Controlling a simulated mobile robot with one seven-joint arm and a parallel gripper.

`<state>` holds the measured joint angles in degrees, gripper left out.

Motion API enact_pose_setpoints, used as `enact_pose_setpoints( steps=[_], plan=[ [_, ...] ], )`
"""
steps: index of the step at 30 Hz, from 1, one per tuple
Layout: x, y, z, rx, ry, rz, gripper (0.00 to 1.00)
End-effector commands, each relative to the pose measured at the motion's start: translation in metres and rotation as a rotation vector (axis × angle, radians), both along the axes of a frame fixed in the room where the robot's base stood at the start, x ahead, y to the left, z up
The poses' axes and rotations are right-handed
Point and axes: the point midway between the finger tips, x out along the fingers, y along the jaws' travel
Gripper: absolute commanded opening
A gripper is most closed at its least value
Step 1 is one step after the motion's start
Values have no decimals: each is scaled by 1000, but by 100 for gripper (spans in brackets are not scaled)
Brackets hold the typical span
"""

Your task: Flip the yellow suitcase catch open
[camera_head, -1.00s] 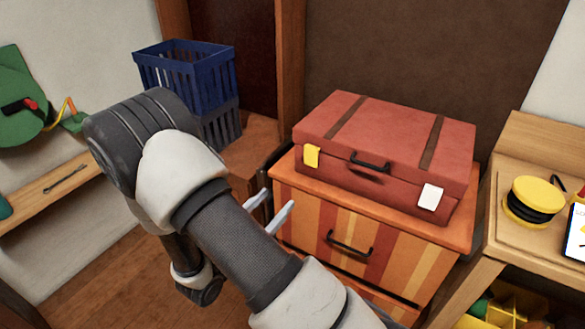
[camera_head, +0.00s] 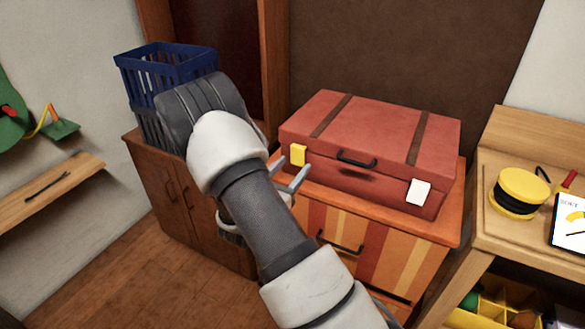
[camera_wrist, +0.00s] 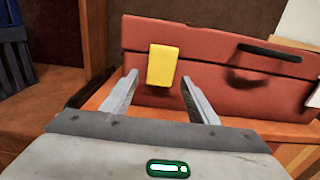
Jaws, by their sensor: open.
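The red suitcase (camera_head: 375,140) lies closed on the striped drawer cabinet. Its yellow catch (camera_head: 298,155) is on the front face near the left end, flat against the seam. In the wrist view the yellow catch (camera_wrist: 162,66) shows ahead, between and beyond the fingertips. A white catch (camera_head: 418,192) is near the right end of the front face. My gripper (camera_head: 289,170) is open and empty, just in front of and slightly below the yellow catch. In the wrist view my gripper's fingers (camera_wrist: 158,82) stand apart on either side of the catch; I see no contact.
The striped cabinet (camera_head: 385,255) bears the suitcase. Blue crates (camera_head: 165,65) stand on a brown cabinet (camera_head: 165,185) at left. A wooden bench (camera_head: 485,230) at right holds a yellow-and-black round object (camera_head: 522,186). A black suitcase handle (camera_head: 356,158) is right of the yellow catch.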

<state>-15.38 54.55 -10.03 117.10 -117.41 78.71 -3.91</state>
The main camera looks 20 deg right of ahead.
Motion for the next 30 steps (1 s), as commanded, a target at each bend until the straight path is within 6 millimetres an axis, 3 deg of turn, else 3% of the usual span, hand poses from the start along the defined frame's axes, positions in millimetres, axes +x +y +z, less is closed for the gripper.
enact_pose_setpoints(
  steps=[11, 14, 19, 30],
  plan=[
    [5, -7, 0, -1, 1, 0, 54],
    [5, -7, 0, -1, 1, 0, 42],
    [5, -6, 0, -1, 1, 0, 13],
    [7, -8, -15, -132, -99, 2, 13]
  ],
)
